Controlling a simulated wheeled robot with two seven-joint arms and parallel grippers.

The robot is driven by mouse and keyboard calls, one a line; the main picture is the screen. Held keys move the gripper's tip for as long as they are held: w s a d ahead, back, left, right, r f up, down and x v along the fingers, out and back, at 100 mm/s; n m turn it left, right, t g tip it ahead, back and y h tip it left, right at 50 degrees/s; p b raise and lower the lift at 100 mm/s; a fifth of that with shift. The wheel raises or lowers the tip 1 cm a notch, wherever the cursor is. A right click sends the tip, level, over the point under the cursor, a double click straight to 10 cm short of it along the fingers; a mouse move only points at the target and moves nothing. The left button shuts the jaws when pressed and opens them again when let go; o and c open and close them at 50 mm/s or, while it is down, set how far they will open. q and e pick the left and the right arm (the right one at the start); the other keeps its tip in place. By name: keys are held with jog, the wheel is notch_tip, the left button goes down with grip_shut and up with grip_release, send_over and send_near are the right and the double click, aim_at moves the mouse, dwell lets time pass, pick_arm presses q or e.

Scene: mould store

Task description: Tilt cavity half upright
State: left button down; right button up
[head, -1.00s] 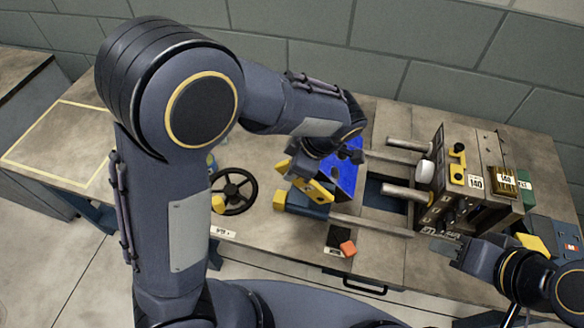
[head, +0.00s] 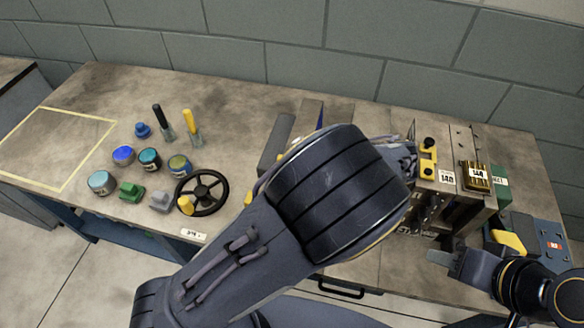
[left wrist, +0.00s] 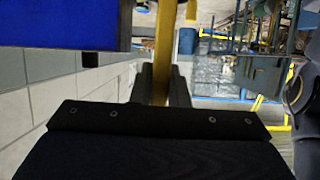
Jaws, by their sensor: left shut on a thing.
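My left gripper (left wrist: 161,82) is shut on a yellow bar (left wrist: 163,48) in the left wrist view. A flat blue face (left wrist: 65,22) fills the upper left there, beside the bar. I cannot tell whether it is the cavity half. In the head view my left arm hides the left gripper, the bar and most of the middle of the bench. A mould block (head: 455,170) with a yellow handle and a white tag stands to the right of that arm, partly covered. My right gripper (head: 447,257) is in front of this block, near the bench's front. Its finger gap is unclear.
A black handwheel (head: 202,192) lies left of my arm. Several paint tins (head: 150,159) and two brushes or bottles (head: 193,128) stand further left. A yellow-outlined area (head: 55,145) at the far left is empty. A control box (head: 540,240) sits at the right.

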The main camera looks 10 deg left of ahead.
pick_arm(q)
jog(key=shift+d+f, duration=0.1)
jog(key=shift+d, duration=0.15)
dwell(0.3)
jog(key=c, duration=1.4)
grip_release()
jog(key=shift+d+y, duration=0.2)
jog(key=shift+y, duration=0.1)
jog(key=shift+a, duration=0.15)
jog(key=b+v, duration=0.1)
jog(key=v, duration=0.7)
